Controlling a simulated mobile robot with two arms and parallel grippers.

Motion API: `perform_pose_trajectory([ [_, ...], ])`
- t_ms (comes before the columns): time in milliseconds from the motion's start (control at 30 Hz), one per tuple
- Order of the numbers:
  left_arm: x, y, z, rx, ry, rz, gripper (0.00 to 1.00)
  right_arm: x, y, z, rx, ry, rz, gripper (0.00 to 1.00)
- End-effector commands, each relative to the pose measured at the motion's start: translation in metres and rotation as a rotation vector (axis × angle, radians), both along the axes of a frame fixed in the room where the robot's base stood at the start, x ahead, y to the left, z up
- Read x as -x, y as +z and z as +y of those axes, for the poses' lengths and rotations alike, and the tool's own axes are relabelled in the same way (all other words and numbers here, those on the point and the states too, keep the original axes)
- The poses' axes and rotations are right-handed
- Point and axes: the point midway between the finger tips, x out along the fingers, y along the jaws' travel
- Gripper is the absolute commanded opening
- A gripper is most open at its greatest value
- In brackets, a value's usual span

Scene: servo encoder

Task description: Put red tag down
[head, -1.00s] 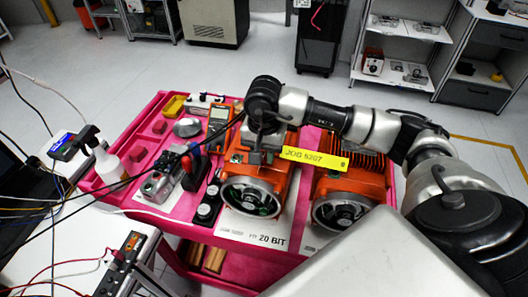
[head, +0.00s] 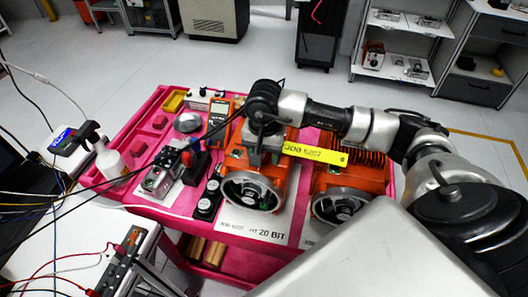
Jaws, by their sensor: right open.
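No red tag can be made out; the tag that shows is a yellow strip (head: 316,153) lettered JOB 5207. It spans between the left orange motor (head: 234,160) and the right orange motor (head: 352,181), across their upper parts; whether it touches them is unclear. My right gripper (head: 262,157) is over the left motor, beside the strip's left end. It is open, with its fingers pointing down and partly lost against the motor. My left gripper is out of view.
A white bench (head: 75,232) stands at the lower left.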

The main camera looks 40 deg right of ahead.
Motion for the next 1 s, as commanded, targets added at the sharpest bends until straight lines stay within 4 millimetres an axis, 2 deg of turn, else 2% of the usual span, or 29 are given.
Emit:
perform_pose_trajectory([
  [100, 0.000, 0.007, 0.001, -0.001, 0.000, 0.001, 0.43, 0.000, 0.006, 0.000, 0.000, 0.000, 0.000, 0.52],
  [167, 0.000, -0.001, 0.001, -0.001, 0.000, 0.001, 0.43, -0.001, 0.009, 0.000, 0.000, 0.000, -0.004, 0.52],
  [267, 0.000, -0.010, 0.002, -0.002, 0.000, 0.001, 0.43, -0.001, 0.026, 0.000, 0.001, 0.002, -0.008, 0.52],
  [500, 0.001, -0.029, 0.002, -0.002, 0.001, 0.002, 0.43, -0.001, 0.080, 0.000, 0.001, 0.000, -0.007, 0.52],
  [700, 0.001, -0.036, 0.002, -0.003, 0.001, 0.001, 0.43, -0.001, 0.112, 0.000, -0.001, 0.000, -0.004, 0.52],
  [833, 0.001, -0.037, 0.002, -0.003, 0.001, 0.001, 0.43, 0.000, 0.121, 0.000, -0.001, 0.001, -0.001, 0.52],
  [1000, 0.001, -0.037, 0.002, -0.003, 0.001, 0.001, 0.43, 0.000, 0.123, 0.000, -0.001, 0.000, 0.001, 0.52],
])
